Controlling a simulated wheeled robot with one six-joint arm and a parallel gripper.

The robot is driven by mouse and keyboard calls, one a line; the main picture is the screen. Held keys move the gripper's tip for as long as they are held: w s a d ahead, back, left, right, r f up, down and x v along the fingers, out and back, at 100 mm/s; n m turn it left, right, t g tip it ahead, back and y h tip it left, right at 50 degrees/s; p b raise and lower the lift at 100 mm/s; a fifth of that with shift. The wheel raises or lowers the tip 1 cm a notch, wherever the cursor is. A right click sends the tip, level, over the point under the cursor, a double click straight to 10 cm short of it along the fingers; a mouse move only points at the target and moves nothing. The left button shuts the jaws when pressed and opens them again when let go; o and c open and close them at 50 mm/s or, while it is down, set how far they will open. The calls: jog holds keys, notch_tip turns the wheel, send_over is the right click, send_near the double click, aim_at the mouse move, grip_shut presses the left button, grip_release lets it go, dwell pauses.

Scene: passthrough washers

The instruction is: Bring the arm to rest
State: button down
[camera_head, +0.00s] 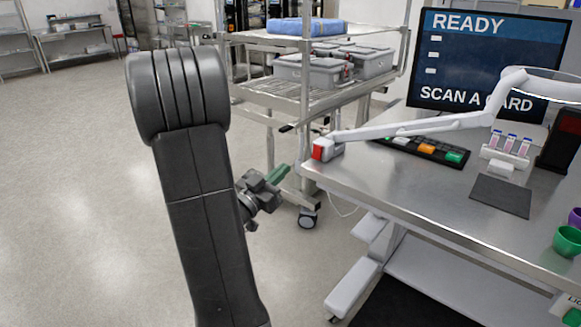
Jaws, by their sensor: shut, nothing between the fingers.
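My arm stands up in the foreground, left of centre, as a dark grey link with a ribbed, rounded top. My gripper (262,194) shows small and dark just right of this link, partly hidden behind it. It is shut and empty, over the floor and left of the steel table (390,190). A green piece (278,174) shows right beside the gripper; I cannot tell what it belongs to.
A wheeled wire cart (262,97) with grey bins (312,68) and a blue pack (305,26) stands behind. The table holds a monitor (490,62), a keypad (425,147), a ring-headed lamp and a vial rack (504,155). Floor at left is clear.

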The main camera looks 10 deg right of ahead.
jog(key=shift+s+a, duration=0.5)
jog(key=shift+a, duration=0.1)
